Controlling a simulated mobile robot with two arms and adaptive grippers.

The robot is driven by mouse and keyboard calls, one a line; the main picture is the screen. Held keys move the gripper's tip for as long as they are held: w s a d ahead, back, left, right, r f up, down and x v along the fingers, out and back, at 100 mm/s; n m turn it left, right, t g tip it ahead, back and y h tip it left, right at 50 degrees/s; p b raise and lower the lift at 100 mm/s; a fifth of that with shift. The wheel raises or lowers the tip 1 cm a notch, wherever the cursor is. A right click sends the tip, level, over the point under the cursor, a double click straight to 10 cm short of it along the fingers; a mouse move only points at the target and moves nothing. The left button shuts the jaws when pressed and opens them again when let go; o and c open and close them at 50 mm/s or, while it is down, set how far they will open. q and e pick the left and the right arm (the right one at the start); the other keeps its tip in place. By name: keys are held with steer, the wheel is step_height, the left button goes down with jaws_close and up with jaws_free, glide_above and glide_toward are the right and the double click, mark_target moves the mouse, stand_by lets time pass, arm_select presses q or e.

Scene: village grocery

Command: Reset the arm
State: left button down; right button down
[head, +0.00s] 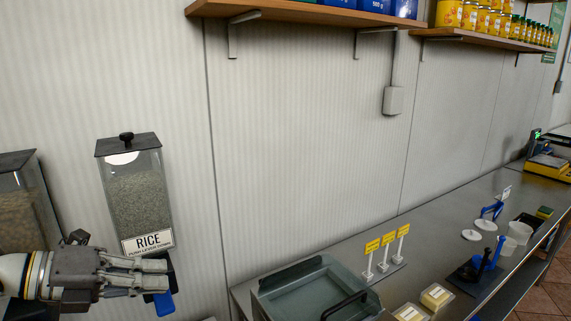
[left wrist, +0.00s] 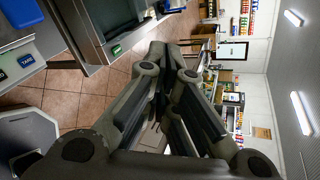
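My left gripper (head: 166,275) reaches in from the lower left of the head view, its fingers pointing right. It is in front of the lower part of the rice dispenser (head: 140,195), a clear bin with a dark lid and a RICE label. The two fingers lie close together with nothing seen between them. In the left wrist view the fingers (left wrist: 166,60) also come together at their tips, and no object is held. A blue lever (head: 164,304) shows below the fingers. I cannot tell whether the gripper touches the dispenser. My right gripper is not in view.
Another dispenser (head: 20,205) stands at the far left. A metal counter (head: 440,235) on the right bears a grey-green tray (head: 310,288), yellow price signs (head: 388,240), white containers and a yellow scale (head: 546,168). Shelves (head: 310,12) with goods hang above.

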arm_select(q)
steer(key=w+a+f+n+t+y, duration=0.45)
steer(key=a+n+t, duration=0.4)
steer(key=n, duration=0.45)
steer(key=s+a+f+n+g+y, duration=0.1)
steer(key=s+a+f+n+y, duration=0.25)
steer(key=f+n, duration=0.3)
steer(key=s+a+f+n+g+y, duration=0.1)
steer(key=s+a+f+n+y, duration=0.15)
steer(key=f+n+y, duration=0.45)
steer(key=s+d+f+n+g+h, duration=0.1)
steer(key=s+d+f+n+g, duration=0.35)
steer(key=s+f, duration=0.65)
steer(key=s+d+f+n+g+h, duration=0.25)
steer(key=s+d+f+g, duration=0.3)
steer(key=s+d, duration=0.4)
step_height(320, 180, down, 33)
steer(key=s+d+m+g+b, duration=0.1)
steer(key=d+g+b, duration=0.1)
steer(key=b, duration=0.4)
steer(key=s+a+f+b, duration=0.1)
steer(key=s+f+b, duration=0.1)
steer(key=s+f, duration=0.6)
steer(key=s+a+f+b, duration=0.2)
steer(key=s+f, duration=0.6)
steer(key=f, duration=0.5)
steer(key=shift+s+a+g+b, duration=0.15)
steer(key=shift+s+g+b, duration=0.2)
steer(key=shift+b, duration=0.3)
